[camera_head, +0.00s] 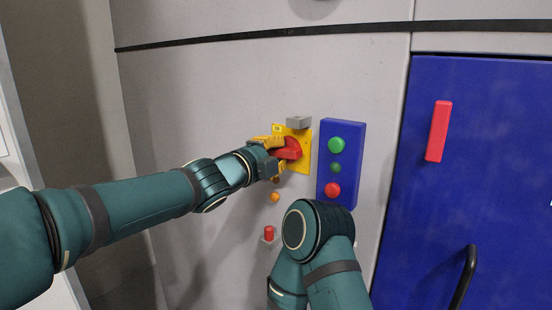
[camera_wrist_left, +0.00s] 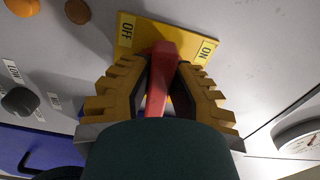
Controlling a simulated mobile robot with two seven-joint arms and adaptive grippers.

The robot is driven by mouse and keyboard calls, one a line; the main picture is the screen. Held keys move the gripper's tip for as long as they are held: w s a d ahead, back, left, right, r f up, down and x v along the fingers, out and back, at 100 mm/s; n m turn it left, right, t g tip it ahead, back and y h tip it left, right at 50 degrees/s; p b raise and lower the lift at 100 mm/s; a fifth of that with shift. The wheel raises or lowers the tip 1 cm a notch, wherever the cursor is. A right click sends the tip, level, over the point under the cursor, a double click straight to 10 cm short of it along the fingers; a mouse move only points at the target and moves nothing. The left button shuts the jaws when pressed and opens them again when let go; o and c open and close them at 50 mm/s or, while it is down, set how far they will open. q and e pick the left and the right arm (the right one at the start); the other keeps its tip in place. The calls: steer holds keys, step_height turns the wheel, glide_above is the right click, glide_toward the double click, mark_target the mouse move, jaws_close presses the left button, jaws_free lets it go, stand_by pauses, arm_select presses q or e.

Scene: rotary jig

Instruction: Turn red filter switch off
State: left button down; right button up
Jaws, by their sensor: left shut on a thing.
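The red switch handle (camera_head: 290,149) sits on a yellow plate (camera_head: 303,160) on the grey wall, left of a blue button box. In the left wrist view the plate (camera_wrist_left: 124,48) carries an OFF label at its left and an ON label at its right. The red handle (camera_wrist_left: 164,62) there stands out from the plate between the two labels. My left gripper (camera_head: 278,156) is shut on the handle, with a yellow toothed finger on each side of it in the wrist view (camera_wrist_left: 165,78). My right gripper is out of view; only part of that arm shows.
The blue box (camera_head: 325,165) has green and red buttons and stands close to the plate's right. A grey block (camera_head: 299,122) is just above the plate. An orange knob (camera_head: 275,197) and a red button (camera_head: 269,234) lie below. A blue door (camera_head: 490,180) is at right.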

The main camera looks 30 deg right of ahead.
arm_select(q)
steer(key=shift+r+m, duration=0.15)
steer(key=shift+m, duration=0.45)
steer(key=c, duration=0.9)
jaws_free()
steer(key=shift+o, duration=0.2)
steer(key=v, duration=1.2)
